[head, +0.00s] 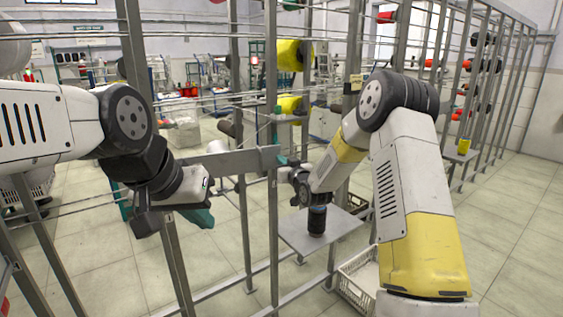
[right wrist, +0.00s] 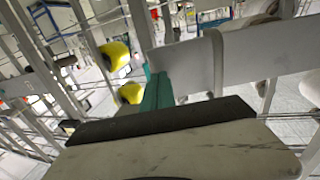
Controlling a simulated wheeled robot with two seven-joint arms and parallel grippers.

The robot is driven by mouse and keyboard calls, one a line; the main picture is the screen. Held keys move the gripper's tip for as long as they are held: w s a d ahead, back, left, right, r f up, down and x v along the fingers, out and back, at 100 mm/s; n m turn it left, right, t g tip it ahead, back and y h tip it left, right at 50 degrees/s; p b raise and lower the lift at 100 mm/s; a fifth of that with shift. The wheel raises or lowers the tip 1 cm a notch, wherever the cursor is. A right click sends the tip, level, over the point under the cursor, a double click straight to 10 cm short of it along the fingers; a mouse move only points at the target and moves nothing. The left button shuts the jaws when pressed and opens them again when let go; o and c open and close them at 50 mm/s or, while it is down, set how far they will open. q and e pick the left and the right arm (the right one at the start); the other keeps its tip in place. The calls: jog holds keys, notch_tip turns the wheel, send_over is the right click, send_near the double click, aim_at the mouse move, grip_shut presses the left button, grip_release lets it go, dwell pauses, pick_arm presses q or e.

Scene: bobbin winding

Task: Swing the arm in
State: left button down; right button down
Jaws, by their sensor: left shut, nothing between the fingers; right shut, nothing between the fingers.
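A flat grey arm (head: 232,162) lies level across the rack's posts in the head view. It also crosses the right side of the right wrist view (right wrist: 262,64). My right gripper (head: 284,162) is at the right end of this arm, its teal fingers shut. In the right wrist view a teal finger (right wrist: 158,92) stands close beside the grey arm; I cannot tell whether they touch. My left gripper (head: 200,216) is shut and empty, below and left of the grey arm. The grey arm's pivot cannot be made out.
A dark bobbin (head: 317,221) stands on a grey plate (head: 345,222) below my right wrist. A white crate (head: 357,278) is on the floor below. Yellow bobbins (head: 289,56) hang on the rack behind. Upright posts (head: 272,235) and thin horizontal rods surround both grippers.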

jog(key=shift+w+a, duration=0.15)
jog(key=shift+w, duration=0.05)
pick_arm(q)
jog(key=shift+s+d+r, duration=0.1)
jog(key=shift+s, duration=0.2)
pick_arm(e)
jog(key=shift+w+a+r+n+g+y, duration=0.1)
jog(key=shift+w+a+n+g+y, duration=0.4)
jog(key=shift+w, duration=0.95)
jog(key=shift+w+a+r+n+g+y, duration=0.1)
jog(key=shift+w+a+n+g+y, duration=0.15)
jog(key=shift+w+a+n+y, duration=0.85)
jog(key=shift+w+a+r+g+y, duration=0.1)
jog(key=shift+w+a+g+y, duration=0.25)
jog(key=shift+w, duration=1.45)
jog(key=shift+f, duration=0.1)
